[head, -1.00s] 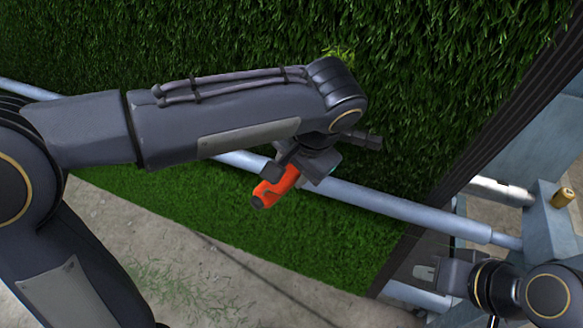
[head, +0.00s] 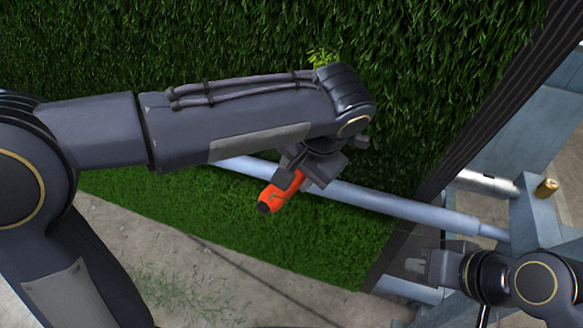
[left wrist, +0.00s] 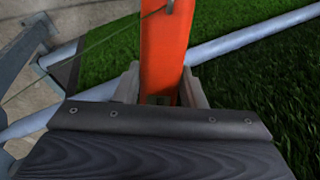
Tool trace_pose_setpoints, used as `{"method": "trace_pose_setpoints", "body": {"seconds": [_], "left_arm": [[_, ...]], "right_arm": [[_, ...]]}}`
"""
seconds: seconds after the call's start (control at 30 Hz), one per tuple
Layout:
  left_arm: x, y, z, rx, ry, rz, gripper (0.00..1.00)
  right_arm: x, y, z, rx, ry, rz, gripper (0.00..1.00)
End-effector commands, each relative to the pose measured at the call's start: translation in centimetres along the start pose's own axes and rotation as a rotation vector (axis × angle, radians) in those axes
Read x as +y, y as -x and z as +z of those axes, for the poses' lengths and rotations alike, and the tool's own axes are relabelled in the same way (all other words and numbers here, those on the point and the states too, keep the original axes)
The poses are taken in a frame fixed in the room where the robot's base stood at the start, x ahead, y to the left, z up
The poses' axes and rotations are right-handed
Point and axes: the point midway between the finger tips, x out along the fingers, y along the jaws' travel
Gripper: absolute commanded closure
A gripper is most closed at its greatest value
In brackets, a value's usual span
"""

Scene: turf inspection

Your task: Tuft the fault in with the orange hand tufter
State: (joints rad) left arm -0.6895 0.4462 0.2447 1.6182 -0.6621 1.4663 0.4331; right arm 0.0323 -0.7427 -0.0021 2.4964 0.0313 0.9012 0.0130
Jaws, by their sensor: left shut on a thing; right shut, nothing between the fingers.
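The orange hand tufter (head: 281,191) is held in my left gripper (head: 308,165), in front of the green turf (head: 200,50) and the pale pipe. In the left wrist view the tufter (left wrist: 165,50) stands between the two fingers, its upper end cut off by the frame. A lighter yellow-green tuft (head: 321,57) shows on the turf just above my left wrist; it may be the fault, partly hidden by the arm. The tufter is apart from it. My right gripper (head: 432,266) is shut and empty at the lower right.
A pale pipe (head: 390,205) runs across the turf behind the tufter. A dark ribbed edge (head: 490,110) bounds the turf at right. A gold can (head: 547,187) stands on a blue-grey frame (head: 525,215). A thin green line (left wrist: 85,55) crosses the left wrist view.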

Motion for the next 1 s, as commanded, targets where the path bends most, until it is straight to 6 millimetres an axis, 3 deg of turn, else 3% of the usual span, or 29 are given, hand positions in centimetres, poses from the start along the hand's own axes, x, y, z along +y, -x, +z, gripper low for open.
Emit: {"method": "trace_pose_setpoints", "body": {"seconds": [1.0], "left_arm": [[3.5,1.4,-1.4,0.008,0.001,0.000,0.95]], "right_arm": [[-0.4,0.9,-0.5,0.000,0.000,0.000,1.00]]}}
